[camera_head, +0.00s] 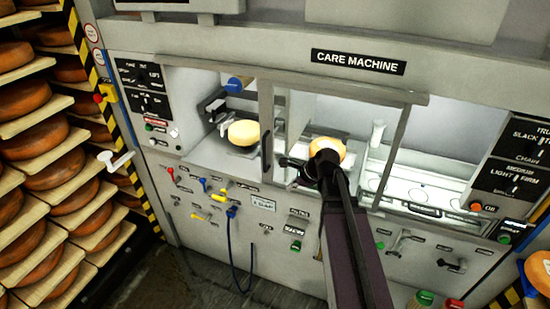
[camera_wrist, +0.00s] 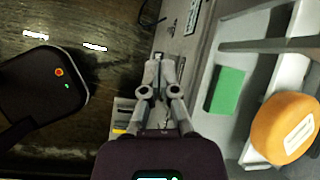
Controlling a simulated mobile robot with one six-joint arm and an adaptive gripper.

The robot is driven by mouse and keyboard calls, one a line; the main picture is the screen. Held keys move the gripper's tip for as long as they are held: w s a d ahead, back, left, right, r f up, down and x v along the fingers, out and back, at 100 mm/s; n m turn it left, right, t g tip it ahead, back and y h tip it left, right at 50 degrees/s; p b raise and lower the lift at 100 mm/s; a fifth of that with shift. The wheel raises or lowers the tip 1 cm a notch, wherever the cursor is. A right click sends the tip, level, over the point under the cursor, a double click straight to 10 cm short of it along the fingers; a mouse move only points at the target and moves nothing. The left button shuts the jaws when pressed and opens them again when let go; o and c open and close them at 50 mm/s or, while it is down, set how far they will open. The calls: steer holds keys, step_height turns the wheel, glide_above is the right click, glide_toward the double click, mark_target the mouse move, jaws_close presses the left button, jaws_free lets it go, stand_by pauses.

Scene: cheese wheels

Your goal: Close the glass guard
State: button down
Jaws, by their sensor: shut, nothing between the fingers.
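The glass guard (camera_head: 266,112) is a grey-framed clear panel on the front of the care machine. It stands across the middle of the work opening, with a dark upright handle (camera_head: 266,150) on its left post. The bays left and right of it look uncovered. My gripper (camera_head: 286,162) is shut and empty in front of the panel's lower part, a little right of the handle. I cannot tell whether it touches the frame. In the wrist view my gripper (camera_wrist: 166,66) shows its fingers together with nothing between them.
A yellow cheese wheel (camera_head: 244,132) sits in the left bay. An orange wheel (camera_head: 328,147), also in the wrist view (camera_wrist: 284,128), sits behind my arm. Knobs and levers line the lower panel, with a blue hose (camera_head: 231,240). Cheese shelves (camera_head: 40,150) stand at left.

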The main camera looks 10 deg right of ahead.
steer(key=w+d+r+m+t+y+p, duration=0.1)
steer(key=w+d+r+m+t+p, duration=0.1)
steer(key=r+m, duration=0.4)
steer(key=shift+w+d+r+p, duration=0.2)
steer(key=shift+w+d+p, duration=0.35)
steer(key=shift+w+d, duration=0.1)
steer(key=shift+a+f, duration=0.1)
steer(key=shift+f, duration=0.05)
steer(key=b, duration=0.7)
glide_toward(266, 171)
steer(key=shift+x, duration=3.2)
